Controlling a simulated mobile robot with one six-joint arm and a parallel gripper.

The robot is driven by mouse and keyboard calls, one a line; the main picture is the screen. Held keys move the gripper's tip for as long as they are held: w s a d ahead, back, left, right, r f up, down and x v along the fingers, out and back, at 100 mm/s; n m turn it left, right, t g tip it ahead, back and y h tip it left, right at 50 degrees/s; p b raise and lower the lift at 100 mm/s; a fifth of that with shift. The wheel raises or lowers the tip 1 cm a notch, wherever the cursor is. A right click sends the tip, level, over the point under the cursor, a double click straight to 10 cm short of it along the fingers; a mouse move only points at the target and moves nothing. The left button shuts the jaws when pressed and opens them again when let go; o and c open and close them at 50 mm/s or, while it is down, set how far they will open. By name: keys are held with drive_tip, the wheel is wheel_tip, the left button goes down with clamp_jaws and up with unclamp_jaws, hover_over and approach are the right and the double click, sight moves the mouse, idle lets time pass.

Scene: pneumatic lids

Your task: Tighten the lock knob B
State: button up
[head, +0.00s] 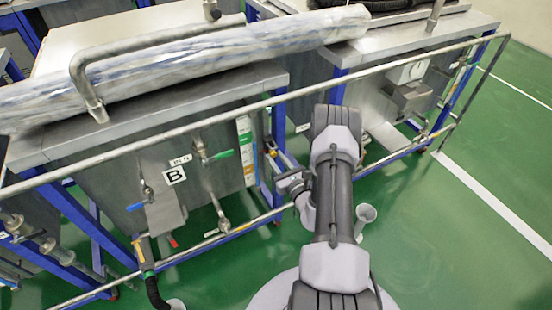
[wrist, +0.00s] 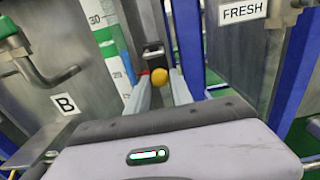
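A round yellow knob (wrist: 159,76) shows in the wrist view, just beyond and between the fingertips of my gripper (wrist: 163,84). It sits in front of a grey bracket in the gap beside the panel labelled B (wrist: 65,103). My two pale fingers are apart, with nothing visibly held between them. Whether they touch the knob cannot be told. In the head view, my gripper (head: 279,160) reaches into the gap right of the steel tank with the B label (head: 174,175). A small yellow spot there may be the knob (head: 271,151).
A long steel handrail (head: 190,128) runs across the front of the tanks. A green-handled valve (head: 220,155) is on tank B. A plastic-wrapped roll (head: 190,65) lies on top. The wrist view shows a FRESH label (wrist: 242,11) at right. Green floor (head: 450,240) is clear at right.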

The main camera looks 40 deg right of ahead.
clamp_jaws()
drive_tip(key=m+p, duration=0.1)
drive_tip(key=m, duration=0.2)
drive_tip(key=shift+r, duration=0.1)
drive_tip(key=m+p, duration=0.1)
drive_tip(key=m, duration=0.2)
drive_tip(key=shift+m, duration=0.4)
drive_tip(key=m+p, duration=0.1)
drive_tip(key=m, duration=0.5)
drive_tip(key=m+p, duration=0.1)
drive_tip(key=m, duration=0.9)
drive_tip(key=shift+m, duration=0.4)
